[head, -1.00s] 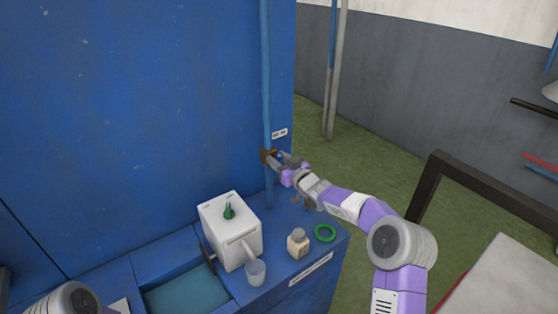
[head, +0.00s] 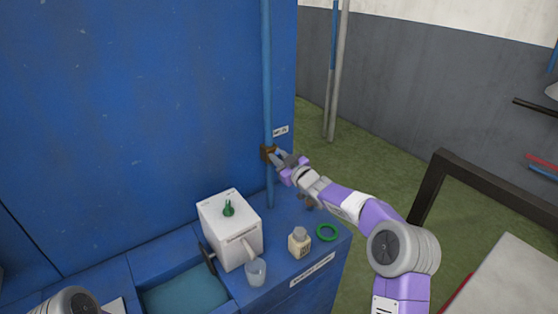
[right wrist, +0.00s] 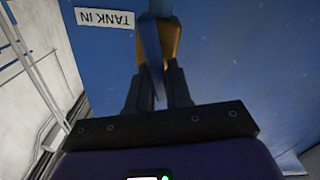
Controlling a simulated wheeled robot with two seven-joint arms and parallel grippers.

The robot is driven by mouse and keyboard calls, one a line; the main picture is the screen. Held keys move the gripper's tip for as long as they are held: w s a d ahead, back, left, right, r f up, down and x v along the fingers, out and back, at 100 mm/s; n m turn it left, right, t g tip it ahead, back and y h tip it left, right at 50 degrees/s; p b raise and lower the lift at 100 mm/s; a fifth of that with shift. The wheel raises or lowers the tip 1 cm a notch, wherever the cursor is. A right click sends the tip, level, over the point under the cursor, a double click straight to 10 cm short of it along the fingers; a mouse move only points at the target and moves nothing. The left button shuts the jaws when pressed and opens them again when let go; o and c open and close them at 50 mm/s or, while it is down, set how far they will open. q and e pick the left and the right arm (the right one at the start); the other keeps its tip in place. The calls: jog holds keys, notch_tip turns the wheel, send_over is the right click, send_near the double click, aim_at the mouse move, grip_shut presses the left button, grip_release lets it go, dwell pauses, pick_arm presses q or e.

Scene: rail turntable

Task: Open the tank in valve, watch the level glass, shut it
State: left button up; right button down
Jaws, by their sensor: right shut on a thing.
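The tank in valve is a brass-brown body (head: 267,153) on the blue vertical pipe (head: 267,90) at the blue wall. In the right wrist view its yellow-brown body (right wrist: 172,40) shows beyond my fingers. My right gripper (head: 284,160) is at the valve. In the right wrist view its dark fingers (right wrist: 160,88) are shut on the blue valve lever (right wrist: 151,55), which lies between them. A white "TANK IN" label (right wrist: 105,18) is beside the valve; it also shows small in the head view (head: 281,131). I cannot make out a level glass. My left gripper is out of view.
Below the valve, a blue counter holds a white box with a green knob (head: 232,236), a clear cup (head: 256,272), a small capped bottle (head: 299,243) and a green ring (head: 327,232). A sunken basin (head: 185,296) lies at left. A dark frame (head: 480,185) stands at right.

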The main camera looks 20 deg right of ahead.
jog(key=c, duration=1.1)
grip_release()
jog(key=v, duration=0.7)
jog(key=shift+s+d, duration=0.15)
jog(key=shift+s, duration=0.15)
